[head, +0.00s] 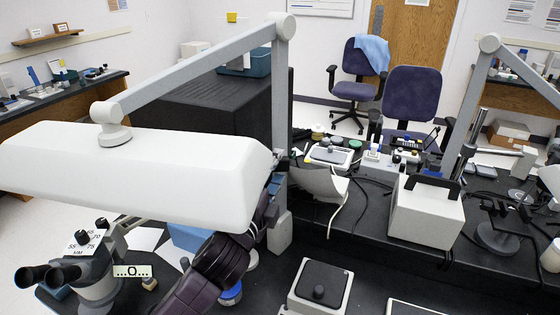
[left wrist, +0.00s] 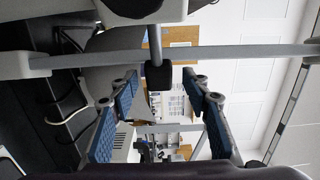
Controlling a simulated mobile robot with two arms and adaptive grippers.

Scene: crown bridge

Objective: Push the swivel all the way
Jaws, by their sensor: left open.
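A lamp with a large white hood (head: 130,175) hangs on a jointed grey swivel arm (head: 200,75) carried by an upright grey post (head: 280,105). My left gripper (head: 279,180) is beside the post, at the right end of the hood, and is partly hidden there. In the left wrist view its two blue-padded fingers (left wrist: 160,92) are spread apart with nothing held. A grey bar (left wrist: 225,52) crosses beyond the fingertips, and a short rod with a black end (left wrist: 158,76) shows between them. Contact cannot be told. My right gripper is not in view.
A microscope (head: 90,265) stands at the lower left. A white box with a black handle (head: 425,215) and a small white device with a black pad (head: 320,285) stand on the dark bench. A second grey lamp arm (head: 470,110) rises at the right. Chairs stand behind.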

